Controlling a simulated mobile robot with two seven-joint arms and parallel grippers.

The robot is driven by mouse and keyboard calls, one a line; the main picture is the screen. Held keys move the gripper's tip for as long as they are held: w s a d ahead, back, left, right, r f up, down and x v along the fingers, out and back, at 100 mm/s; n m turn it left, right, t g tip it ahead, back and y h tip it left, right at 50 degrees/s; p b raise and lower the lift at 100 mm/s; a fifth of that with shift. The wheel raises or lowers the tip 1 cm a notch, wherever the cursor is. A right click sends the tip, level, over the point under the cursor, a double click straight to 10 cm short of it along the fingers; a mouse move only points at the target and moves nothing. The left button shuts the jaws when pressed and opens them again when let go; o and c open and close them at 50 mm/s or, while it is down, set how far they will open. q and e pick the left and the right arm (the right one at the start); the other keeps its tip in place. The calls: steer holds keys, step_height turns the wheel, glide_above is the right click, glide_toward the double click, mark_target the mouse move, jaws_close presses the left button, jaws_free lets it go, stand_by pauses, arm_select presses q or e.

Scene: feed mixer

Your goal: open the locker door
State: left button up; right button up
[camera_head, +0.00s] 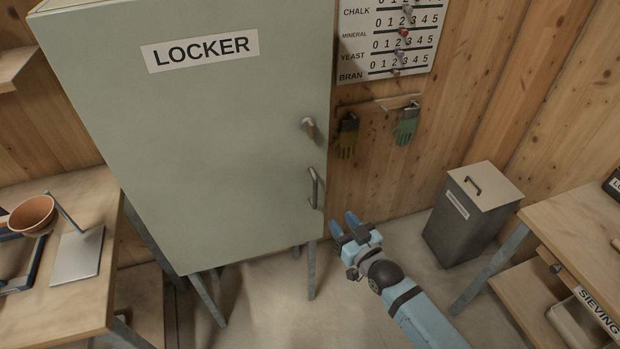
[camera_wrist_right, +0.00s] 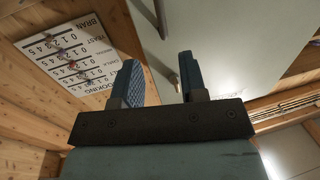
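The grey-green locker (camera_head: 190,130) stands at the centre left with its door shut and a "LOCKER" label on it. Its bar handle (camera_head: 314,188) is at the right edge of the door, below a small knob or latch (camera_head: 308,127). My right gripper (camera_head: 343,222) is just right of and below the handle, apart from it in the head view. It is open and empty; its two fingers (camera_wrist_right: 158,82) stand apart in the right wrist view, with the pale locker face (camera_wrist_right: 220,40) beyond. My left gripper is not in view.
Two gloves (camera_head: 347,138) hang on the wall right of the locker, under a dial board (camera_head: 390,40). A grey bin (camera_head: 470,215) stands on the floor at right. Tables flank both sides: left (camera_head: 60,300), right (camera_head: 580,225).

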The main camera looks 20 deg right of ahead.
mark_target(316, 190)
steer(key=p+x, duration=0.1)
steer(key=x, duration=1.1)
steer(key=shift+a+r, duration=0.1)
steer(key=shift+r, duration=0.05)
steer(key=shift+w+a, duration=0.1)
steer(key=shift+w, duration=0.5)
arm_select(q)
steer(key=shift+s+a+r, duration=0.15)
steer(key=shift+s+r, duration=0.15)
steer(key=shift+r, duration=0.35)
arm_select(e)
jaws_close()
